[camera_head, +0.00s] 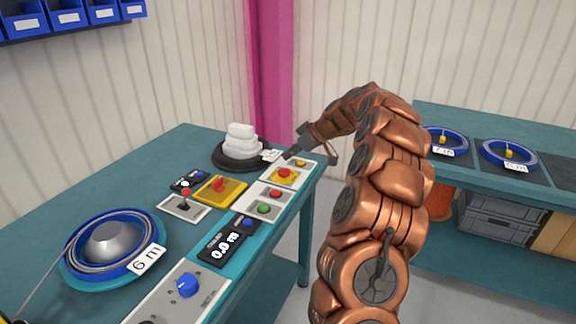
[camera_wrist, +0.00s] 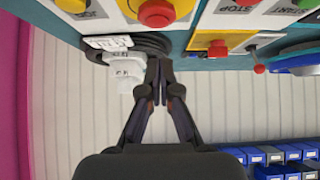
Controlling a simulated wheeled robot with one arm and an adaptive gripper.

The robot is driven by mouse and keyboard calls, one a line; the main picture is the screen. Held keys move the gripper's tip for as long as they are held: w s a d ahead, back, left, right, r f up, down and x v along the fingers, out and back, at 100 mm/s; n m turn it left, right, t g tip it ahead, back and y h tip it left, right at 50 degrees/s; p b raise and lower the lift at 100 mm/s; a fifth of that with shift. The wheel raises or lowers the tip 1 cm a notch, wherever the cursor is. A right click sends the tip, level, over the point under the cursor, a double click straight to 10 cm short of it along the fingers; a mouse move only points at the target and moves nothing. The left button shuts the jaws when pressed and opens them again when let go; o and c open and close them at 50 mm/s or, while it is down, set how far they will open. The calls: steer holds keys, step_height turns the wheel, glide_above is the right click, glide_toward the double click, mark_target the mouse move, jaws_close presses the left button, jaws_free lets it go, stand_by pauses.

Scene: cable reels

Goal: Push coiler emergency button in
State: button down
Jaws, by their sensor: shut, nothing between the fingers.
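The emergency button is a round red button on a yellow base (camera_head: 284,173), set in a light panel on the teal bench. In the wrist view the same red button (camera_wrist: 156,12) is at the top edge, partly cut off. My gripper (camera_head: 291,153) is shut and empty, just behind the button's panel near the bench's right edge. In the wrist view its closed fingertips (camera_wrist: 159,80) are below the button in the picture and apart from it.
A yellow button (camera_head: 300,162) sits beside the emergency button. Red (camera_head: 275,194) and green (camera_head: 264,209) buttons are on the neighbouring panel. A yellow plate with a red switch (camera_head: 221,187) lies left. White stacked pieces (camera_head: 240,141) stand on a black disc behind.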

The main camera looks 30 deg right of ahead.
steer(key=v, duration=0.9)
steer(key=shift+b, duration=0.45)
steer(key=shift+d+r, duration=0.1)
steer(key=shift+r, duration=0.1)
steer(key=s+a+r+g+y+p, duration=0.1)
steer(key=s+a+r+g+p, duration=0.1)
steer(key=a, duration=0.7)
steer(key=s+a+r+g+p, duration=0.1)
steer(key=s+a+r, duration=0.1)
steer(key=a, duration=0.7)
steer(key=s+a+m+g+p, duration=0.1)
steer(key=s+a+g+p, duration=0.2)
steer(key=s+a, duration=0.75)
steer(key=s+a+f+m+g+h+p, duration=0.1)
steer(key=s+a+m+h+p, duration=0.1)
steer(key=s, duration=1.1)
steer(key=s+a+f+m+g+h+p, duration=0.1)
steer(key=s+f+m+g+h+p, duration=0.1)
steer(key=s, duration=1.1)
steer(key=shift+s+a+f+m+g+h+p, duration=0.35)
steer(key=shift+m+h+p, duration=0.25)
steer(key=shift+h, duration=0.2)
